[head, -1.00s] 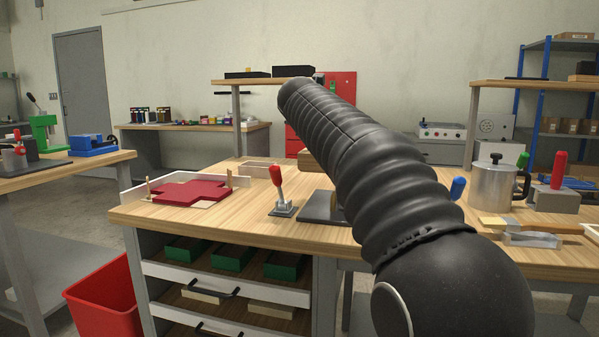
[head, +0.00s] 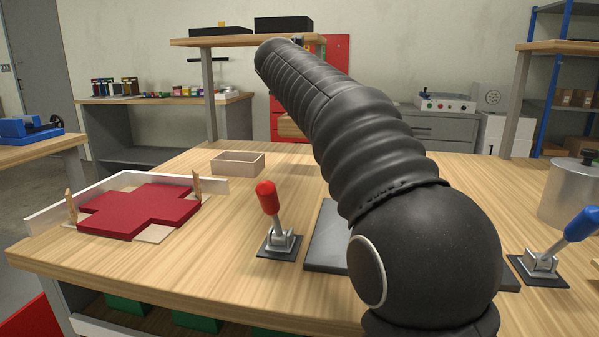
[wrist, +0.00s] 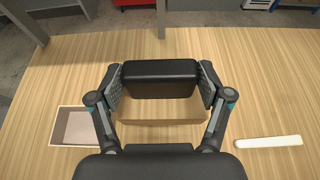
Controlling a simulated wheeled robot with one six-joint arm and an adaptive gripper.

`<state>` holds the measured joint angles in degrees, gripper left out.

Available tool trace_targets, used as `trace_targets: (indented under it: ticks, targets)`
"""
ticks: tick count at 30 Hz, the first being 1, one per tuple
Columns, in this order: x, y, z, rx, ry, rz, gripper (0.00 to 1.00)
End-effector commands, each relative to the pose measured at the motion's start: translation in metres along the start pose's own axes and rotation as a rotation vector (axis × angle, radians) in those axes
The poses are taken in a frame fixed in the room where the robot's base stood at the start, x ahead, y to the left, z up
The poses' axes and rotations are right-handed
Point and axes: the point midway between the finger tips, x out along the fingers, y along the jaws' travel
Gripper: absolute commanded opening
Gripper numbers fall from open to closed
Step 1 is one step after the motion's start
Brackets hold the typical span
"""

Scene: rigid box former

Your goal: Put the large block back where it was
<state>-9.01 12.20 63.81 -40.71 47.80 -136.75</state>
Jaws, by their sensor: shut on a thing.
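In the wrist view, my gripper (wrist: 160,86) is shut on a large block (wrist: 160,108). A black, rounded piece sits between the fingers, with a tan wooden part showing just beyond it; I cannot tell if they are one piece. The bare tabletop shows around the block. In the head view, part of the wooden block (head: 290,127) shows left of my arm, near the table's far edge. My gripper itself is hidden behind my arm there.
An open wooden box (head: 238,162) stands left of the block. A red cross-shaped piece (head: 140,209) lies in a low fixture at the left. A red-handled lever (head: 268,198), a dark plate (head: 327,240) and a blue-handled lever (head: 574,223) are nearer. A white strip (wrist: 268,142) lies on the table.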

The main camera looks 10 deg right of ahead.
Motion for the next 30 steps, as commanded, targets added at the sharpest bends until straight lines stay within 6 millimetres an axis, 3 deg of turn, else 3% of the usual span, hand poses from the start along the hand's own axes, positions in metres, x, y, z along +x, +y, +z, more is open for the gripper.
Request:
trace_targets:
  ticks: [5, 12, 30]
  targets:
    - [0.001, -0.001, -0.001, 0.001, -0.001, -0.001, 0.08]
    - [0.014, 0.0, -0.034, -0.002, 0.0, 0.0, 0.08]
    - [0.036, 0.0, -0.088, -0.001, -0.001, 0.002, 0.08]
